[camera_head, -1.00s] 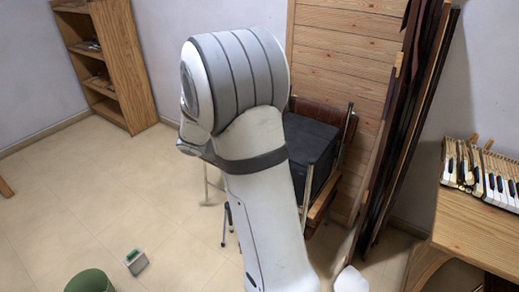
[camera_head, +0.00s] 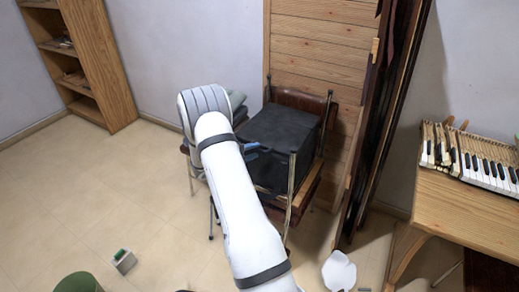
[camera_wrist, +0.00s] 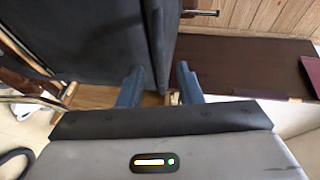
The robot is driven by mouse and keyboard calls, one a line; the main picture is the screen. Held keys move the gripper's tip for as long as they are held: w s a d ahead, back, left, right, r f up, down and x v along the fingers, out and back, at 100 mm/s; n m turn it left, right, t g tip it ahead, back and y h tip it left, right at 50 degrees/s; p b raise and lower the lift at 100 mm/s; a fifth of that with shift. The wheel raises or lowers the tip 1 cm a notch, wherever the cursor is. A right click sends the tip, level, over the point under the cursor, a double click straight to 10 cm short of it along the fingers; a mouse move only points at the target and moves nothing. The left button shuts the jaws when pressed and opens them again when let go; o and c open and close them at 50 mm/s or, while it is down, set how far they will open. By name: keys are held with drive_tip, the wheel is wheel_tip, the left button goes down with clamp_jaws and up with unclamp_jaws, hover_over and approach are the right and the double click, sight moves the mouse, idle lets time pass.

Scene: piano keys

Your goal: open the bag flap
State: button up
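The black bag (camera_head: 285,128) sits on a wooden chair, and its dark top shows in the head view. Its dark cloth side fills the upper left of the wrist view (camera_wrist: 85,40), with a seam and edge running down near the middle. My gripper (camera_wrist: 158,86) has two blue-grey fingers standing apart, close to the bag's edge. Part of that dark edge shows behind the gap between them; I cannot tell if they touch it. In the head view, small blue parts of my gripper show at the bag's left side. My arm hides part of the bag's left side.
The chair's metal post (camera_head: 291,190) rises before the bag. A wood panel (camera_head: 325,45) and dark planks stand behind and right. A desk (camera_head: 455,210) with piano keys (camera_head: 485,165) is at right. The floor at left is mostly clear.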

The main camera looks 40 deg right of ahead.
sight(259, 149)
drive_tip(key=shift+d+f, duration=0.2)
drive_tip(key=shift+d, duration=0.6)
drive_tip(key=shift+d+f, duration=0.15)
drive_tip(key=shift+d, duration=0.6)
drive_tip(key=shift+c, duration=0.2)
clamp_jaws()
